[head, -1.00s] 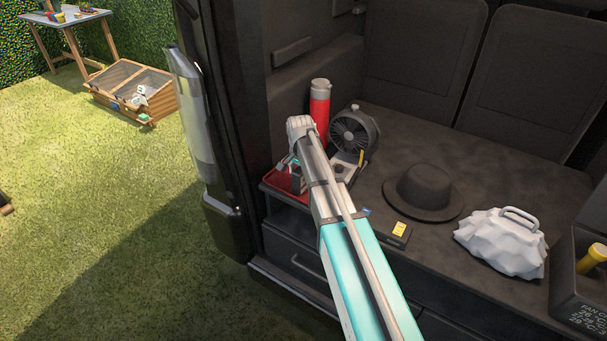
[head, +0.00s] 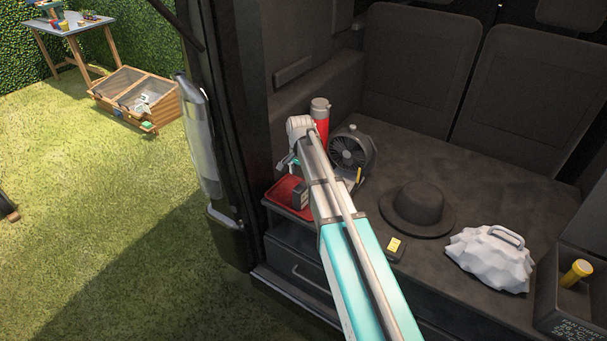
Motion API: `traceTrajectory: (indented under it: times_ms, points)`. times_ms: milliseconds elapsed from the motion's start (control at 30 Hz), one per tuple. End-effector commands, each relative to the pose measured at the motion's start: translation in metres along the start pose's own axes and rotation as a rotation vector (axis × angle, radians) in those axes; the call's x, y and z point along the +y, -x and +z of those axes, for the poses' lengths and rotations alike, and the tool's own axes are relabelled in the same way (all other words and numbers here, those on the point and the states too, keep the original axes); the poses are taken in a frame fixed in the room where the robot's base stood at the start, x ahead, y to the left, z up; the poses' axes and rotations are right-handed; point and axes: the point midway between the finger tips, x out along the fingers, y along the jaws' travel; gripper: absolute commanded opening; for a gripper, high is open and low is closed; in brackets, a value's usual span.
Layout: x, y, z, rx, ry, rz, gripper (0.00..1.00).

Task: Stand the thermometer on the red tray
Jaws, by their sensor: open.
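The red tray (head: 274,193) sits at the left front corner of the vehicle's dark cargo floor, partly hidden by my arm. A small dark block (head: 300,196) stands upright on it and looks like the thermometer, though its face is too small to read. My gripper (head: 288,162) is open, above the tray and up and left of the block. It appears apart from the block and holds nothing that I can see. My arm hides part of the tray's right side.
A red flask (head: 321,120) and a dark fan (head: 352,150) stand just behind the tray. A black hat (head: 417,208), a small dark yellow-marked item (head: 396,248), a white crumpled bag (head: 490,260) and a chart box (head: 572,315) lie to the right. The vehicle's side pillar (head: 235,130) is at left.

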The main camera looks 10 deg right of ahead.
Motion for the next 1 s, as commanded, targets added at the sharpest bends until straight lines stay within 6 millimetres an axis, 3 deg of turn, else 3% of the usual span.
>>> traceTrajectory:
  times_ms: [100, 400, 1000]
  points:
    - [0.000, 0.015, 0.000, 0.000, 0.000, 0.000, 0.85]
    - [0.000, 0.031, 0.000, 0.000, 0.000, 0.000, 0.85]
    - [0.000, 0.034, 0.000, 0.000, 0.000, 0.000, 0.85]
